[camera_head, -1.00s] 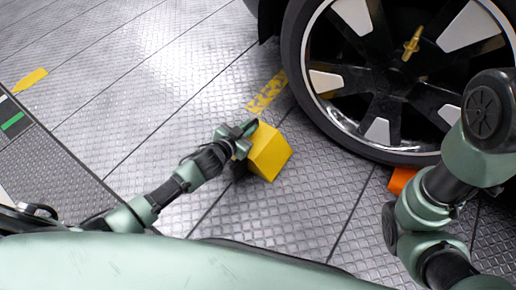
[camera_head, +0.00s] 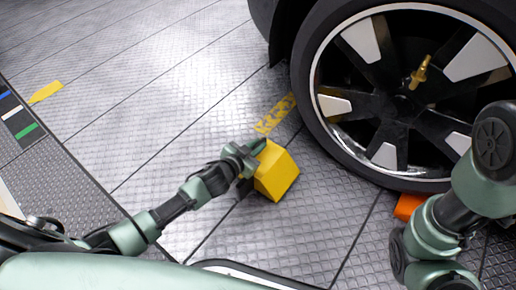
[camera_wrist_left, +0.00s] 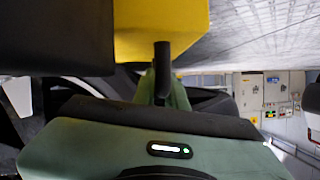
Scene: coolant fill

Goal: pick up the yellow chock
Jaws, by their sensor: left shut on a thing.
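The yellow chock (camera_head: 276,172) is a wedge-like block left of the car wheel in the head view. My left gripper (camera_head: 252,156) is shut on its left upper edge. The chock also fills the top middle of the left wrist view (camera_wrist_left: 160,30), close against the gripper parts. A dark shadow lies on the floor to its left; I cannot tell clearly how far it is off the floor. My right arm comes in at the right, but its gripper is out of view.
The car wheel (camera_head: 345,130) stands right of the chock, with a brass-coloured piece (camera_head: 421,72) on its hub. An orange object (camera_head: 407,206) lies at the tyre's foot. A grey mat (camera_head: 60,185) is at left.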

